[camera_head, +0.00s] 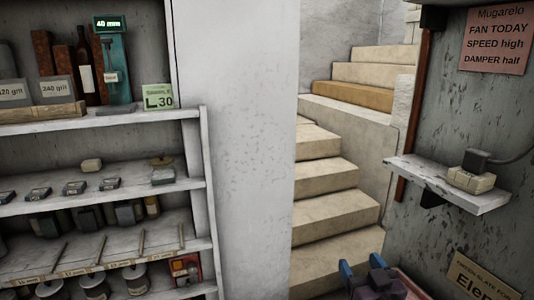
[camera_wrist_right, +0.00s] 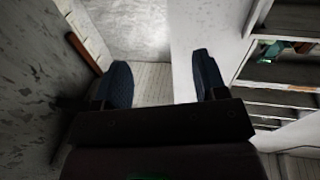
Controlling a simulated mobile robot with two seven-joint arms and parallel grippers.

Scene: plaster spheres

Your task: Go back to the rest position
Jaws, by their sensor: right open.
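My right gripper (camera_head: 362,275) shows at the bottom of the head view, right of centre, with blue fingers and a dark body. In the right wrist view its two blue fingers (camera_wrist_right: 160,85) stand wide apart with nothing between them. It touches nothing that I can see. In the head view the stairs lie behind it. My left gripper is in neither view.
White shelves (camera_head: 100,120) with bottles, blocks and jars fill the left. A bare pale wall panel (camera_head: 240,150) stands beside them. Stone stairs (camera_head: 335,215) rise behind. A small wall shelf (camera_head: 440,182) with a block and dark device (camera_head: 475,170) juts out at right.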

